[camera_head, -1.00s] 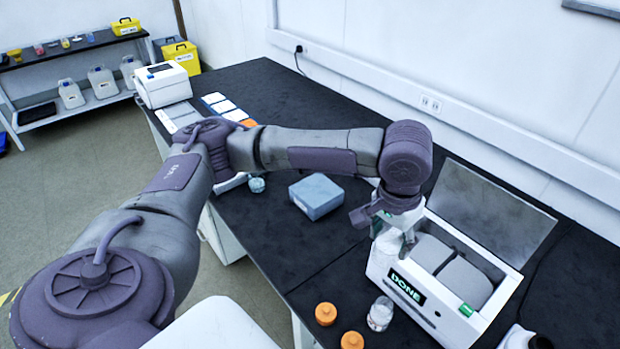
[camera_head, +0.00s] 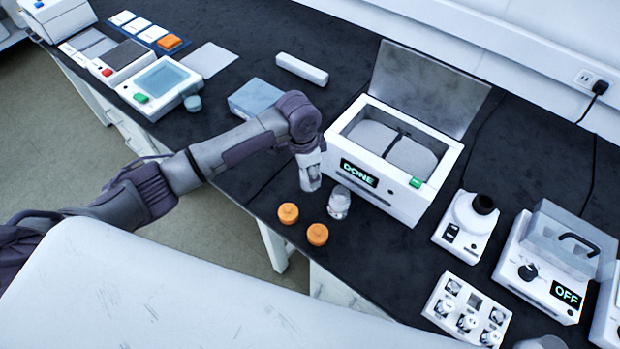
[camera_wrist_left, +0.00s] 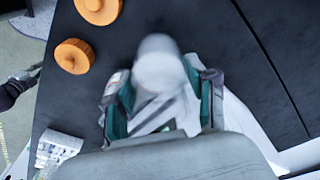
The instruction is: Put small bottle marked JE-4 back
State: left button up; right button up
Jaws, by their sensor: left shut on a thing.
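My left gripper (camera_head: 311,183) is shut on a whitish, rounded thing, probably the small bottle (camera_wrist_left: 158,65), above the bench in front of the white machine marked DONE. The thing is blurred in the left wrist view and I cannot read a JE-4 mark on it. A clear jar (camera_head: 339,202) stands on the bench just right of the gripper. Two orange caps (camera_head: 288,213) (camera_head: 317,234) lie in front. A dark and grey part at the left edge of the left wrist view may be my right gripper (camera_wrist_left: 18,84); its jaws cannot be made out.
The DONE machine (camera_head: 352,193) has its lid (camera_head: 425,88) up. A blue-grey box (camera_head: 255,97) lies behind my arm. To the right stand a small white device (camera_head: 448,238), a rack (camera_head: 437,300) with several small bottles, and a machine marked OFF (camera_head: 535,285). A scale (camera_head: 160,82) stands left.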

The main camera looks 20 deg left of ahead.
pick_arm(q)
jog(key=shift+f, duration=1.95)
jog(key=shift+f, duration=0.1)
jog(key=o, duration=1.4)
jog(key=r, duration=0.8)
jog(key=s+a+r, duration=0.1)
jog(key=r, duration=0.3)
